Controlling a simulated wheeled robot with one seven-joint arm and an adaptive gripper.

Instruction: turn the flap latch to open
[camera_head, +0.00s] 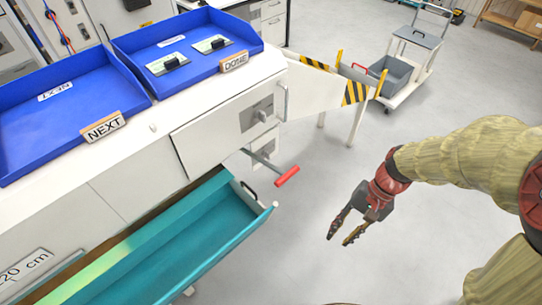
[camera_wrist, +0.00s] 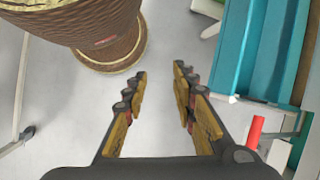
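My gripper (camera_head: 340,238) hangs over the bare floor, to the right of the bench and the teal trough. Its two fingers are spread with nothing between them; the wrist view (camera_wrist: 160,72) also shows this gap empty. The red grip shows at lower right in the wrist view (camera_wrist: 255,132).
The teal trough (camera_head: 222,238) juts out from the bench front. Blue trays (camera_head: 60,105) sit on the bench top. A white wing with hazard stripes (camera_head: 320,88) extends from the bench end. A cart with a grey bin (camera_head: 393,83) stands behind. Floor around my gripper is clear.

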